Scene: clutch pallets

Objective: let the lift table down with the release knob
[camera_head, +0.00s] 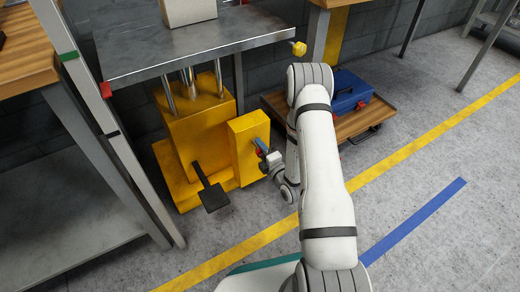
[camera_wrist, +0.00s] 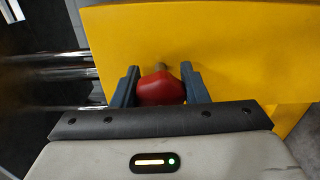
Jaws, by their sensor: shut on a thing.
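The lift table's grey metal top (camera_head: 185,45) stands raised on bright steel rods above a yellow base (camera_head: 200,125). A box-shaped yellow housing (camera_head: 247,150) stands at the base's right side. The red release knob (camera_wrist: 160,88) sits on a short metal stem on the yellow face in the wrist view. My gripper (camera_wrist: 160,85) has its two dark blue fingers on either side of the knob and is shut on it. In the head view my gripper (camera_head: 262,147) is at the housing's right face, and the knob is mostly hidden there.
A black foot pedal (camera_head: 211,195) sticks out in front of the base. A pale box (camera_head: 188,11) stands on the table top. A wooden dolly (camera_head: 352,122) with a blue toolbox (camera_head: 345,92) is behind my arm. Workbench legs stand at left; the floor in front is clear.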

